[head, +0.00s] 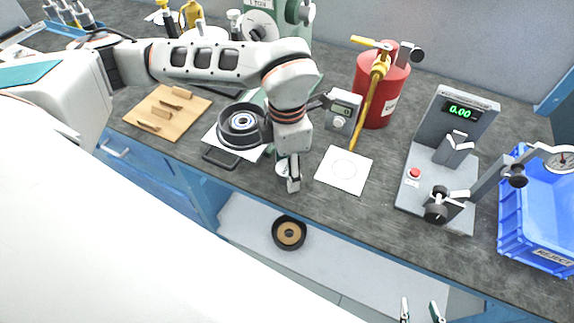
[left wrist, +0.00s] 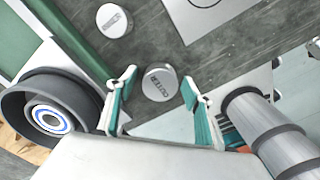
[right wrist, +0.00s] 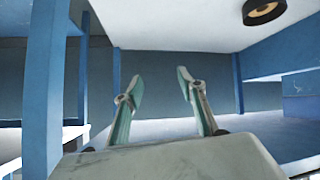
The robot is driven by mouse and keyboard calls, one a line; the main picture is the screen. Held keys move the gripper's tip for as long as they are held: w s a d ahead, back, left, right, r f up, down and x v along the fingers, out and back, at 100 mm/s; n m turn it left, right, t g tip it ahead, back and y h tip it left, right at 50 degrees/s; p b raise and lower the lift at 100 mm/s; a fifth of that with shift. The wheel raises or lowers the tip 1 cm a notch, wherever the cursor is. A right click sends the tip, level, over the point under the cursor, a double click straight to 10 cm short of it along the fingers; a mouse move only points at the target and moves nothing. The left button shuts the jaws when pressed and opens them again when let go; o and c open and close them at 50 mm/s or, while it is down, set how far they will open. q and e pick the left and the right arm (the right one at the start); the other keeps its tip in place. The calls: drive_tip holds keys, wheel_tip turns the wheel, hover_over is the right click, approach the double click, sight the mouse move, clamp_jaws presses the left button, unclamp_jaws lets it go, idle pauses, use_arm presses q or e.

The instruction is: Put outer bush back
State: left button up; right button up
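The outer bush (left wrist: 160,84) is a short silvery cylinder with OUTER on its top. In the left wrist view it lies between my left fingertips with a gap on each side; in the head view the fingers partly hide it. My left gripper (left wrist: 159,78) is open above the front edge of the bench (head: 290,184), pointing down. A similar bush marked INNER (left wrist: 113,20) stands farther back in the left wrist view. My right gripper (right wrist: 152,78) is open and empty, low in front of the bench; its tips show in the head view (head: 422,310).
A dark housing with a bearing (head: 241,122) sits left of my left gripper. A white marked card (head: 344,170), a gauge box (head: 342,110), a red cylinder (head: 382,92), a scale stand (head: 438,170) and a blue reject bin (head: 540,215) are to the right. A ring part (head: 289,233) lies on the lower shelf.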

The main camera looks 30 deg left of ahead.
sight(286, 168)
use_arm(q)
drive_tip(key=shift+r, duration=0.1)
wheel_tip(286, 168, up, 12)
drive_tip(key=p, duration=0.1)
idle(0.5)
drive_tip(key=shift+r, duration=0.1)
idle(0.3)
